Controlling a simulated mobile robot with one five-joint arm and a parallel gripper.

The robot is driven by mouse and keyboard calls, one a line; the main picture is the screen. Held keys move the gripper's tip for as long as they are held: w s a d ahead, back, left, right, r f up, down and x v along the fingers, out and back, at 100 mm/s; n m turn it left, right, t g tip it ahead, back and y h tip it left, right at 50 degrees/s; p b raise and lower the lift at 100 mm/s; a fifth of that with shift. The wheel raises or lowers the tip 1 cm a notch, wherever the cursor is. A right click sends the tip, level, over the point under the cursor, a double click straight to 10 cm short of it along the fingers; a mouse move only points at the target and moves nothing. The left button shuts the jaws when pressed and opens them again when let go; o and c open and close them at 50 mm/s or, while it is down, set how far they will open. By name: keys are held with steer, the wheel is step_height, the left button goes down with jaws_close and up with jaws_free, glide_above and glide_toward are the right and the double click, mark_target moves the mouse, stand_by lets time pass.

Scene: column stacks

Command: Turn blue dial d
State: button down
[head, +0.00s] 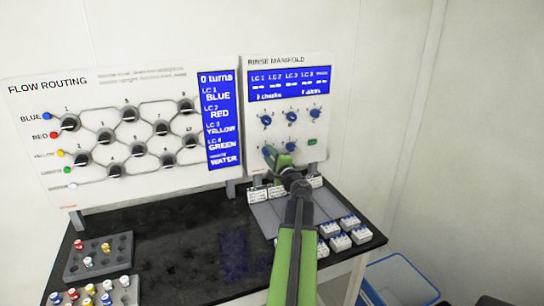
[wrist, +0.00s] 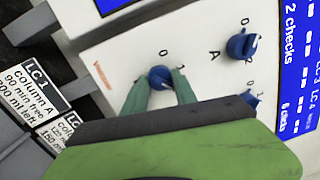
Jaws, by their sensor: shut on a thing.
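The gripped blue dial (wrist: 160,76) sits at the lower left of the white rinse manifold panel (head: 318,68). My gripper (wrist: 158,84) is shut on it, with one green fingertip on each side. The marks 0 and 1 show beside the dial; its letter is hidden. In the head view my gripper (head: 271,153) covers most of that dial. The blue dial A (wrist: 242,45) is directly above it on the panel, apart from my fingers. Another blue dial (head: 291,146) is just right of my gripper in the head view.
The flow routing board (head: 92,98) stands to the left. Labelled cards and white-blue blocks (head: 340,242) lie below. The dark bench (head: 185,235) is clear in the middle.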

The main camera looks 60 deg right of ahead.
steer(key=shift+m, duration=1.3)
steer(key=shift+m+h, duration=0.3)
steer(key=c, duration=1)
jaws_free()
steer(key=shift+a, duration=0.1)
